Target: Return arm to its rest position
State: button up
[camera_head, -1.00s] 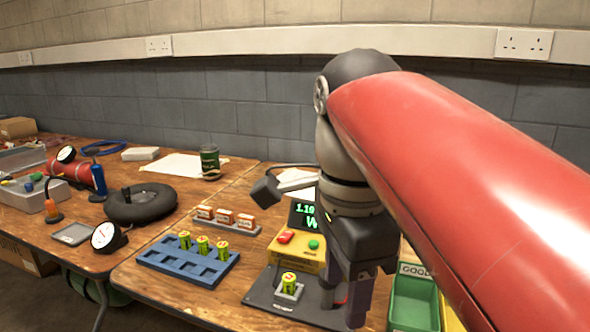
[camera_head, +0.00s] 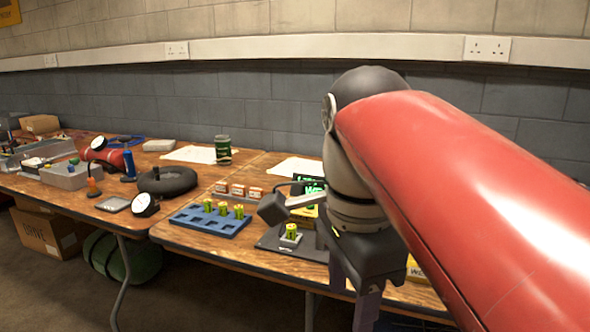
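My red arm reaches in from the right and bends down at a dark joint. My gripper (camera_head: 354,300) hangs from it, pointing down near the front edge of the wooden bench (camera_head: 200,246). Its two purplish fingers are spread apart with nothing seen between them. The fingertips run close to the bottom of the picture. The arm covers the right part of the bench and much of the tester with its green display (camera_head: 313,187).
A yellow-green battery (camera_head: 291,231) stands in a holder on a dark base. A blue tray (camera_head: 213,226) holds several batteries. Boxes (camera_head: 50,232) lie under the bench.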

jog(key=d+f+n+t, duration=0.2)
jog(key=d+f+n, duration=0.2)
jog(key=f+n, duration=0.3)
jog(key=d+f+n+t, duration=0.3)
jog(key=d+f+n, duration=0.2)
jog(key=f, duration=0.5)
jog(key=s+n, duration=0.1)
jog(key=n, duration=0.1)
jog(key=shift+f+n, duration=0.2)
jog(key=shift+n, duration=0.2)
